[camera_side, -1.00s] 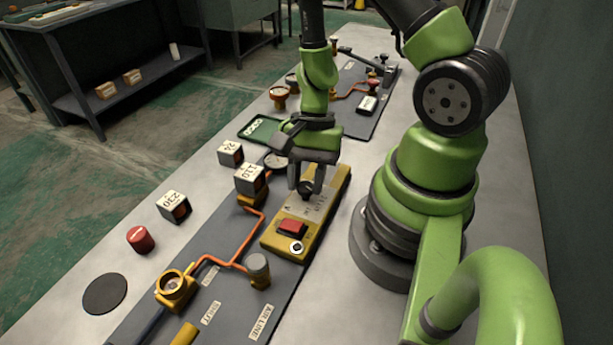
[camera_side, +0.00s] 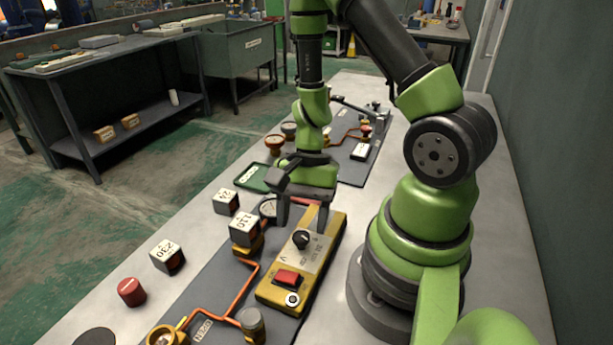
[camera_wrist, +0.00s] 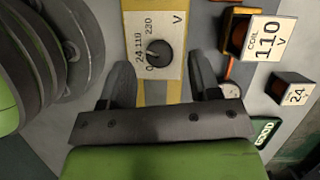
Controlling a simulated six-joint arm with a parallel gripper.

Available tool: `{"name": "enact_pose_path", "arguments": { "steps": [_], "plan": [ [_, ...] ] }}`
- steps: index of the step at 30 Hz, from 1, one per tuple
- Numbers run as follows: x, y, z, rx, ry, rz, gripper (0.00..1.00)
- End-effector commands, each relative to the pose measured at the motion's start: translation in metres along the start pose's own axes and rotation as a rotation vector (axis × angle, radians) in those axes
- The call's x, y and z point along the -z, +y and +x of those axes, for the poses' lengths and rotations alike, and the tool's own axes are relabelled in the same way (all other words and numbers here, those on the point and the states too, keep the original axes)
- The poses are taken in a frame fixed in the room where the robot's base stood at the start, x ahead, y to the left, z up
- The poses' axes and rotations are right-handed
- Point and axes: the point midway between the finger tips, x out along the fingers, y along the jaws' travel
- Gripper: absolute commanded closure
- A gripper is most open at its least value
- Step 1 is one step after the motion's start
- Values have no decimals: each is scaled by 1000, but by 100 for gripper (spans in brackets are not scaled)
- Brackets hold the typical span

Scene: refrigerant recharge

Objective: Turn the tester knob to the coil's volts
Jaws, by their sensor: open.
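The yellow tester (camera_side: 275,292) lies on the bench with a black knob (camera_side: 301,239) on its pale dial plate. The wrist view shows the knob (camera_wrist: 159,53) with marks 0, 24, 110 and 230 V around it; a light pointer line faces the left side of the scale, its exact mark unclear. The coil block (camera_side: 243,228) reads 110 V; in the wrist view the coil block (camera_wrist: 262,38) reads "COIL 110 V". My gripper (camera_side: 303,222) is open and empty, its fingers apart above and behind the knob, not touching it. It also shows in the wrist view (camera_wrist: 163,82).
Loose blocks marked 24 (camera_side: 226,201) and 230 (camera_side: 167,256) stand left of the dark panel, near a red cap (camera_side: 132,292). A red rocker switch (camera_side: 288,277) sits on the tester. Orange piping (camera_side: 225,305) crosses the panel.

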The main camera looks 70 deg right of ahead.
Motion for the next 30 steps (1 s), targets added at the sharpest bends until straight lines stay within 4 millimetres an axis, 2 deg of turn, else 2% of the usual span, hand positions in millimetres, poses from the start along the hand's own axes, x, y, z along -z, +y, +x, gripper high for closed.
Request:
{"name": "enact_pose_path", "arguments": {
  "steps": [18,30],
  "plan": [
    [0,-1,-71,4,3,0,43],
    [0,0,-78,-2,2,2,43]
  ]
}}
